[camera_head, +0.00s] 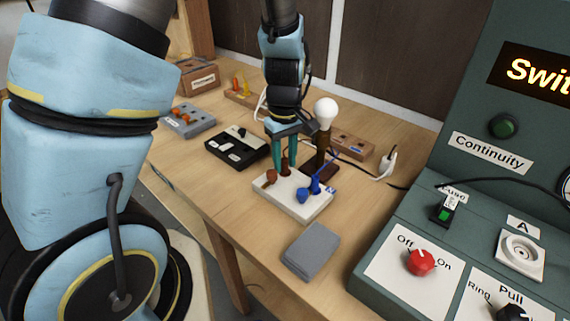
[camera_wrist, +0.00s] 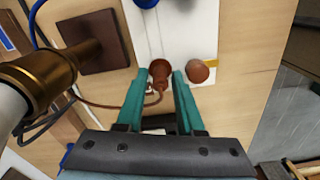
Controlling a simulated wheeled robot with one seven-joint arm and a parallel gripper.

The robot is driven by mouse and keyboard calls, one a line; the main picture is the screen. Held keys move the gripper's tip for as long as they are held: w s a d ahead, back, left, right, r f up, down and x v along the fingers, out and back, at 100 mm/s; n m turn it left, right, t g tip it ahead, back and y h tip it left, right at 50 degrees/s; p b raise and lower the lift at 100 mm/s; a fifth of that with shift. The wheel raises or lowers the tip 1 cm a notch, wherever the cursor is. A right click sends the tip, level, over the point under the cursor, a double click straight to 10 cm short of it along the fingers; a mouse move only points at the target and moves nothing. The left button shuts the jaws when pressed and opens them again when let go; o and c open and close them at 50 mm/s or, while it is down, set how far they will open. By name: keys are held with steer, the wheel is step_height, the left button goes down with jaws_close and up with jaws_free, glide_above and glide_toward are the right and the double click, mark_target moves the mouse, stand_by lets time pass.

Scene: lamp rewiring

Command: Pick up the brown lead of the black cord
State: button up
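The brown lead's plug-like end (camera_wrist: 160,70) stands at the white terminal block (camera_head: 299,207), and its thin brown wire loops off left in the wrist view. My gripper (camera_head: 285,163) reaches down over the block, with its teal fingertips (camera_wrist: 161,78) on either side of this brown end. A thin gap seems to show beside it, and I cannot make out firm contact. A second brown piece (camera_wrist: 199,71) is outside the right finger in the wrist view; it also shows in the head view (camera_head: 270,177). Blue leads (camera_head: 315,186) sit at the block's right side.
A lamp with a white bulb (camera_head: 325,110) stands just behind the block on a dark base (camera_wrist: 92,42). A grey box (camera_head: 312,249) lies in front. The green switch panel (camera_head: 430,205) is at right, and a black switch box (camera_head: 238,146) at left.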

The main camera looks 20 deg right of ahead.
steer(key=shift+f, duration=0.25)
jaws_close()
steer(key=shift+r, duration=0.15)
stand_by(0.4)
